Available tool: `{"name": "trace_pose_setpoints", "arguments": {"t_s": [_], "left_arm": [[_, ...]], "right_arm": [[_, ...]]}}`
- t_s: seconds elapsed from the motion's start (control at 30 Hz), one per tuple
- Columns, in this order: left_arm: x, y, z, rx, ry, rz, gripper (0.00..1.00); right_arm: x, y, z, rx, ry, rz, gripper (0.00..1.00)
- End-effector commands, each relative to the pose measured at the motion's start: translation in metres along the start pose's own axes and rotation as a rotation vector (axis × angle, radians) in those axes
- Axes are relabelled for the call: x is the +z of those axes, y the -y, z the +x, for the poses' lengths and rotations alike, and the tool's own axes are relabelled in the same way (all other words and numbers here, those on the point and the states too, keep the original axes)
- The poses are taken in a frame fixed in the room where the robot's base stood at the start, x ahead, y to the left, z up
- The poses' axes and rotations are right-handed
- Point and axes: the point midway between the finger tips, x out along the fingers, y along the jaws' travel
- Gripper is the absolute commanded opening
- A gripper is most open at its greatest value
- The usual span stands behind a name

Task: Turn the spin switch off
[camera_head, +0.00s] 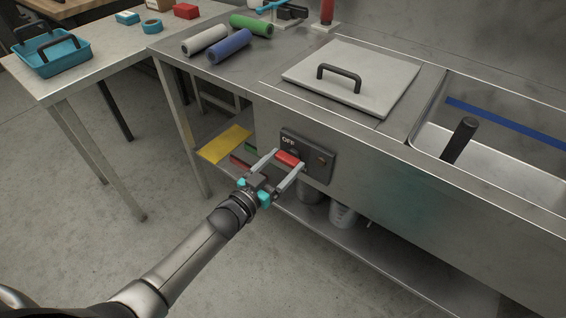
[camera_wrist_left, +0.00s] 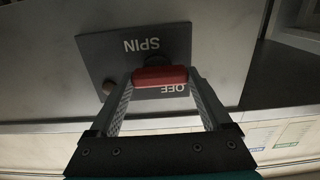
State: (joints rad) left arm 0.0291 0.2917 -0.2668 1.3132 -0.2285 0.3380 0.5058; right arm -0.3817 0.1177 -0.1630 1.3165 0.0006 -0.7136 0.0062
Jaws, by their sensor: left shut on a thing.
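The spin switch is a red bar handle (camera_head: 287,157) on a dark panel (camera_head: 318,174) on the front of the steel counter. My left gripper (camera_head: 288,160) has its two fingers at the opposite ends of this handle and is shut on it. In the left wrist view the red handle (camera_wrist_left: 160,76) lies level across the picture between the fingertips. The panel (camera_wrist_left: 112,58) there carries the word SPIN upside down, and OFF upside down beside the handle, partly covered by it. A small round orange-brown button or lamp (camera_head: 321,160) sits at the panel's right. My right gripper is not in view.
Above the panel is a square lid (camera_head: 350,78) with a black handle, and a sink basin (camera_head: 520,165) lies to its right. Rolls (camera_head: 228,46) lie on the counter. A lower shelf (camera_head: 345,243) holds containers. A side table (camera_head: 108,62) with a blue tray (camera_head: 50,57) stands left. The floor between is clear.

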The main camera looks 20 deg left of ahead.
Motion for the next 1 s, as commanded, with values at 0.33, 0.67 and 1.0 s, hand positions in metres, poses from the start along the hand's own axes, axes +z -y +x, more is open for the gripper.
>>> {"name": "trace_pose_setpoints", "arguments": {"t_s": [0.33,0.67,1.0], "left_arm": [[0.0003,-0.0002,-0.0004,0.0,0.001,0.009,0.27],[-0.0002,-0.0002,-0.0005,-0.001,0.001,0.146,0.27],[-0.0009,-0.0011,-0.0005,0.0,0.001,0.451,0.27]], "right_arm": [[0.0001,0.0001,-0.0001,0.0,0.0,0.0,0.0],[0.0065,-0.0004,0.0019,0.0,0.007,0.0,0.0],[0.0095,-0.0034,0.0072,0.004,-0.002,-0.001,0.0]]}}
